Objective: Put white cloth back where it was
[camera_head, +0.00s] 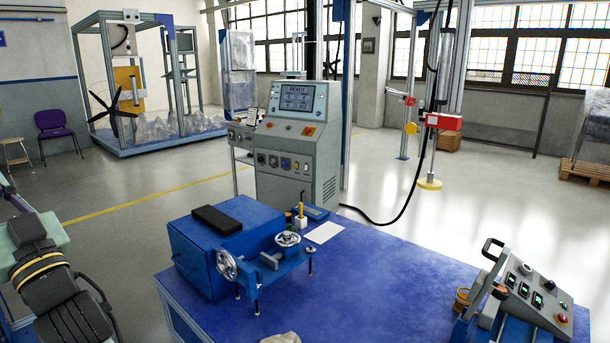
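A crumpled off-white cloth (281,338) lies at the front edge of the picture on the blue table (375,285); most of it is cut off by the frame. A flat white sheet (325,232) lies on the table behind the blue fixture; I cannot tell whether it is paper or cloth. My arm comes in at the left edge, and its dark end, my gripper (85,315), is low at the left, beside the table and well apart from the cloth. Its fingertips are not clear, so I cannot tell whether it is open or shut.
A blue fixture (205,262) with handwheels and a black pad (217,219) stands on the table's left. A control panel (530,295) is at the right front. A grey console (292,150) stands behind. The table's middle right is clear.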

